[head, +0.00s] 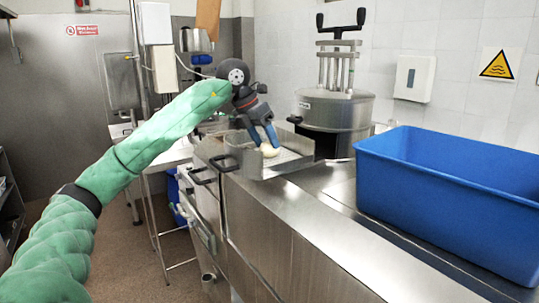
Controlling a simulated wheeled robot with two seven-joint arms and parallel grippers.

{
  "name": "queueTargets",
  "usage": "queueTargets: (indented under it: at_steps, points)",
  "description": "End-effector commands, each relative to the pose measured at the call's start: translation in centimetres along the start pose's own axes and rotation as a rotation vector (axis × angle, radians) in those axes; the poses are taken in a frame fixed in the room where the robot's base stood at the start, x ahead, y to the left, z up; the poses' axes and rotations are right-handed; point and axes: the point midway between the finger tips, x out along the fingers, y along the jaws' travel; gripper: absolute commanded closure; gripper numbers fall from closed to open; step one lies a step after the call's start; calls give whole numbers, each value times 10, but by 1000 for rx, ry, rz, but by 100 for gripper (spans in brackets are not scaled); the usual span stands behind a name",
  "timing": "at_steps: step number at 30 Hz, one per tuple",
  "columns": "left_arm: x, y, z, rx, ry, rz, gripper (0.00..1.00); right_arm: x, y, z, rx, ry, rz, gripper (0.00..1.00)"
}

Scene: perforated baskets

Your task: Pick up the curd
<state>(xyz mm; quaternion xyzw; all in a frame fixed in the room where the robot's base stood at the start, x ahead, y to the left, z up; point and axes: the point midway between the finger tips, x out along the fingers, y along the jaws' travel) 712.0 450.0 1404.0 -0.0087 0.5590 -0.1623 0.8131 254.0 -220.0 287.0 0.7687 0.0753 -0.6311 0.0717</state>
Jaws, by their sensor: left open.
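The curd (269,150) is a small pale, cream-coloured piece. It lies in a shallow metal tray (250,168) on the steel counter, in the middle of the head view. My left gripper (265,143) points down into the tray, with its blue fingers at the curd. The fingers are open and partly cover it. I cannot tell whether they touch it. My right gripper is out of view.
A large blue basket (440,195) stands on the counter at the right. A steel vessel with a lever press (335,115) stands behind the tray. The counter front (300,235) is clear.

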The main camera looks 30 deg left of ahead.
Motion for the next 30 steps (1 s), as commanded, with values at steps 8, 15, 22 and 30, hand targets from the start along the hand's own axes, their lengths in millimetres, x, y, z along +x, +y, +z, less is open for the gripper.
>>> queueTargets:
  at_steps: [8,15,22,30]
  points:
    - [16,0,0,1,-1,-2,43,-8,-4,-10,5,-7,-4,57]
    - [16,0,0,1,0,-1,55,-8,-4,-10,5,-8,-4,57]
    - [16,0,0,1,0,-1,78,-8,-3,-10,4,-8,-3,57]
    - [12,-1,2,1,-1,-1,78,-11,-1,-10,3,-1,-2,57]
